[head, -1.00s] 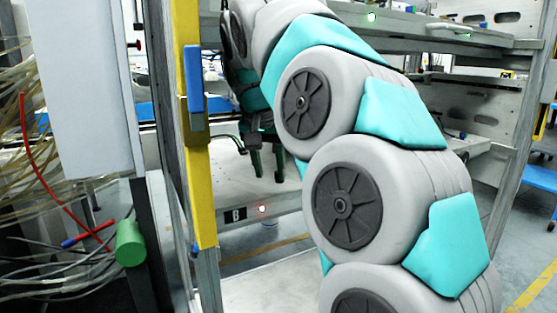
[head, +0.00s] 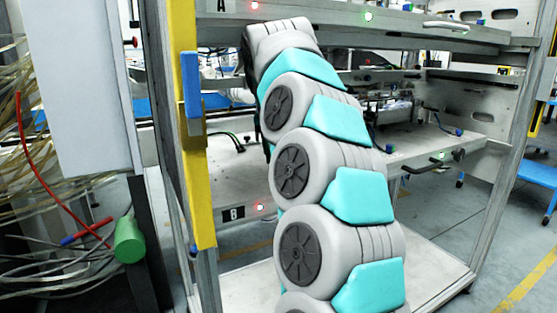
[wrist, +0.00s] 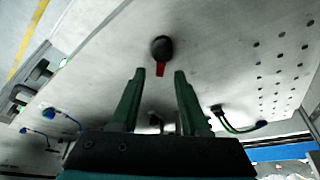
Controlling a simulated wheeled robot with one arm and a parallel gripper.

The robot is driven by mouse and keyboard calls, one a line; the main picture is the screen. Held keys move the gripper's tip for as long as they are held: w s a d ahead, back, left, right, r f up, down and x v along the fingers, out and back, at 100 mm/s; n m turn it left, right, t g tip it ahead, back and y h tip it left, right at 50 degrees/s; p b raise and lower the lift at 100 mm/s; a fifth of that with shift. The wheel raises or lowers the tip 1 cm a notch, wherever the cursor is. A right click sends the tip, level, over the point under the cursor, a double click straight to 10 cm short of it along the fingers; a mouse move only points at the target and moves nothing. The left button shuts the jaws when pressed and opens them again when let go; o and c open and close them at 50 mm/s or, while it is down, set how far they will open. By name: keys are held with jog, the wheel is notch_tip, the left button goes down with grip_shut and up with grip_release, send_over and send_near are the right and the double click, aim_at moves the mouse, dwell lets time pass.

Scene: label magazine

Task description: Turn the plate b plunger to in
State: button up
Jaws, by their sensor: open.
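The lower plate (head: 225,188) carries the label B (head: 233,213) and a lit red lamp (head: 260,207) on its front edge. In the wrist view a black knob with a red pointer (wrist: 161,48), apparently the plunger, stands on the pale plate face (wrist: 100,70). My gripper (wrist: 160,73) is open and empty, its two green fingers pointing at the knob, one either side of its line. The knob appears just beyond the fingertips; I cannot tell the exact gap. In the head view my arm hides the gripper, and I cannot make out the knob.
The upper plate edge bears a label A (head: 221,5). A yellow post (head: 197,170) with a blue block (head: 192,84) stands left of my arm. In the wrist view a black curved cable (wrist: 238,126) lies right, and blue-ended fittings (wrist: 50,114) lie left.

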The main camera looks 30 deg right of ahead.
jog(key=shift+x, duration=0.8)
jog(key=shift+c, duration=0.2)
grip_shut()
